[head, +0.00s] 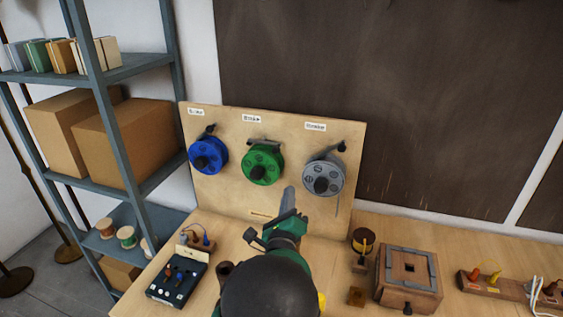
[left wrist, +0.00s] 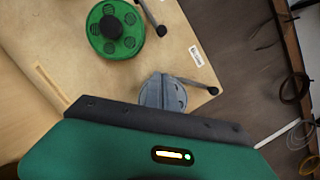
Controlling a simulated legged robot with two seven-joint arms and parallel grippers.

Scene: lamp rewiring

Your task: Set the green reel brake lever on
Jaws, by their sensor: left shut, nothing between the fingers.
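The green reel (head: 262,165) is mounted in the middle of an upright wooden board. Its brake lever (head: 264,142) lies across the reel's top in the head view. In the left wrist view, the green reel (left wrist: 117,30) is at the upper left, and its lever (left wrist: 150,17) slants beside it to a black knob. I cannot tell whether the lever is on or off. My left gripper (head: 287,198) is shut and empty, in front of the board, below and right of the green reel, apart from the lever. My right gripper is not in view.
A blue reel (head: 207,155) and a grey reel (head: 324,177), each with a lever, flank the green one. The bench holds a black control box (head: 177,279), a wooden box (head: 408,280) and a terminal strip (head: 495,283). Shelving stands at the left.

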